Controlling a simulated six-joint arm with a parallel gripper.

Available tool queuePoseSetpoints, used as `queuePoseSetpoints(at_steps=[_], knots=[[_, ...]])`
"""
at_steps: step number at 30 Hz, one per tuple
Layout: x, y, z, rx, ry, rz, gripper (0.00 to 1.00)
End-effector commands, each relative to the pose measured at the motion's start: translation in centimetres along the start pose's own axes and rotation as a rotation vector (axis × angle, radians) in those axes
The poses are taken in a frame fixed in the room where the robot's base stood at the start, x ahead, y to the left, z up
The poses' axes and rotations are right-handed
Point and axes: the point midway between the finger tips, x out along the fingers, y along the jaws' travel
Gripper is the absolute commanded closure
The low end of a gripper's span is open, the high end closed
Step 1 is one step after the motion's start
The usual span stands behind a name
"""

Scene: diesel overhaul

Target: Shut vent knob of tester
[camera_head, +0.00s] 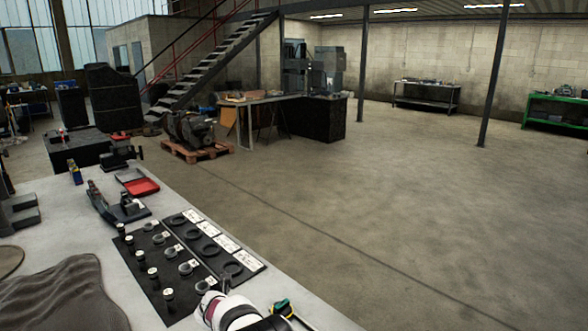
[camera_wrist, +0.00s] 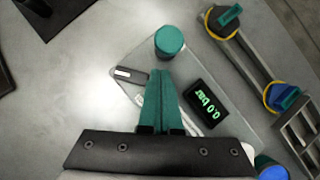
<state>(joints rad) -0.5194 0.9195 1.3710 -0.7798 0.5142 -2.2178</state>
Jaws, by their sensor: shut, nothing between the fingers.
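The tester shows in the wrist view as a clear base plate (camera_wrist: 132,60) with a dark display (camera_wrist: 207,105) reading 0.0 bar in green. A round teal knob (camera_wrist: 169,40) stands on the plate just beyond my fingertips. My gripper (camera_wrist: 158,74) is shut and empty, its two teal fingers together and pointing toward the knob; I cannot tell whether they touch it. A long grey bar with a teal lever (camera_wrist: 230,15) and yellow rings lies to the right. Which teal part is the vent knob is not labelled.
In the head view, a black tray (camera_head: 213,247) with several small parts and labels lies on the grey bench (camera_head: 75,225). A red tray (camera_head: 141,187) and a vise (camera_head: 121,154) are farther back. The floor right of the bench is clear.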

Motion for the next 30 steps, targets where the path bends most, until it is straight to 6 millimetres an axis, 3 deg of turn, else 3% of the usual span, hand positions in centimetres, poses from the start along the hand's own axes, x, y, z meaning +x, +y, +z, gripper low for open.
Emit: queuePoseSetpoints(at_steps=[30], knots=[[0.7, 0.6, 1.1, -0.001, -0.001, 0.002, 1.0]])
